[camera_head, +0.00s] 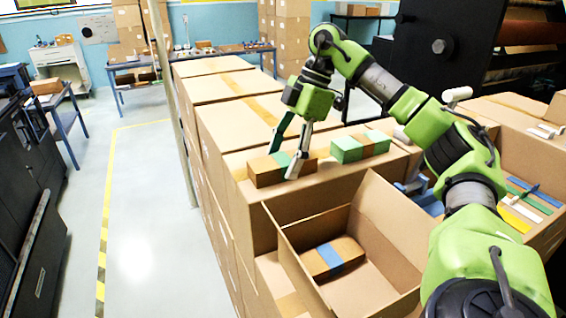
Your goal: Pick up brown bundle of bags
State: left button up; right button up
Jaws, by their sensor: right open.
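A brown bundle of bags (265,174) with a green band lies on top of a closed cardboard box, left of the picture's middle. My right gripper (283,164) points down at it with its fingers apart. One finger is in front of the bundle's near side and hides part of it. The other finger reaches down toward its far side, and I cannot tell if either touches. A second brown bundle (333,257) with a blue band lies inside an open box at the lower middle. My left gripper is out of view.
The open box's raised flaps (315,222) stand in front. A thin pole (178,120) rises at the left. The floor (145,220) is clear there.

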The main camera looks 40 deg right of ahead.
jog(key=shift+a+f, duration=0.25)
jog(key=c, duration=1.3)
jog(key=shift+r, duration=0.1)
